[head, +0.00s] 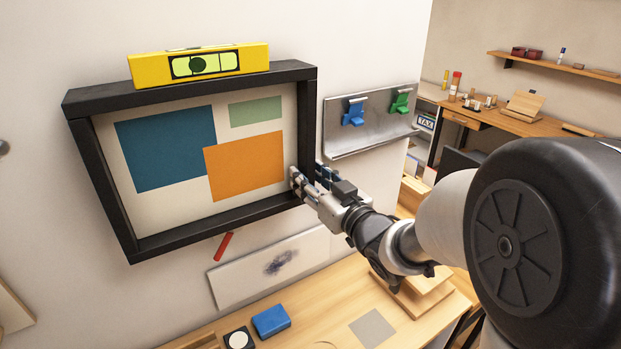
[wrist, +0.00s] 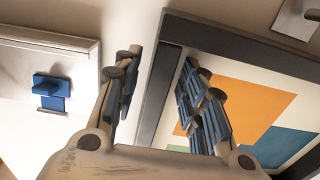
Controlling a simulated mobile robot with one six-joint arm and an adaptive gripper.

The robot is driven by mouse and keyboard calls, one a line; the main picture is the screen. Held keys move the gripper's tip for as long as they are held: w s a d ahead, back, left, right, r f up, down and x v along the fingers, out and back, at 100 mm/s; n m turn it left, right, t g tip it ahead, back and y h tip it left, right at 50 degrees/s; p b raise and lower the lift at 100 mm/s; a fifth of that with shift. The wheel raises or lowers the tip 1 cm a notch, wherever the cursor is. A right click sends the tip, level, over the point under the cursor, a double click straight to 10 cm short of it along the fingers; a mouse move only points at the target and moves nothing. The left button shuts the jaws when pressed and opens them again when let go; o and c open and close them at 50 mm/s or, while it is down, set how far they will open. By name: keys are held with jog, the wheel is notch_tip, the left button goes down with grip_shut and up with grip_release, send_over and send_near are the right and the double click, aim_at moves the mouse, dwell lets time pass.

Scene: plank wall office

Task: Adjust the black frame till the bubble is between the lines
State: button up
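The black frame (head: 98,187) hangs on the white wall around a picture with blue, orange and green blocks. A yellow spirit level (head: 152,71) rests on its top edge. A dark round bubble (head: 197,65) shows in the green vial, left of its middle; its exact place against the lines is too small to tell. My gripper (head: 309,178) is at the frame's lower right side. In the wrist view, my gripper (wrist: 160,68) is open, with one finger on each side of the black side bar (wrist: 160,88). Gaps show between bar and fingers; contact is unclear.
A metal wall rail (head: 370,135) with blue and green hooks (head: 353,112) is close right of the frame. Below are a red stick (head: 223,246), a smudged white board (head: 235,285) and a wooden desk (head: 320,310) with a blue box (head: 271,321).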

jog(key=v, duration=1.2)
jog(key=s+d+f+m+g+h, duration=0.1)
jog(key=s+d+m+h, duration=0.1)
jog(key=d+h, duration=0.35)
jog(key=s+d+f+m+g+h, duration=0.1)
jog(key=s+d+m+g+h, duration=0.15)
jog(key=d+h, duration=0.3)
jog(key=s+f+m+g, duration=0.1)
jog(key=s+f+g, duration=0.1)
jog(key=s, duration=0.8)
jog(key=s+a+f+m+g+y, duration=0.1)
jog(key=s+g, duration=0.4)
jog(key=s, duration=0.5)
jog(key=shift+s+f, duration=0.3)
jog(key=shift+f, duration=0.45)
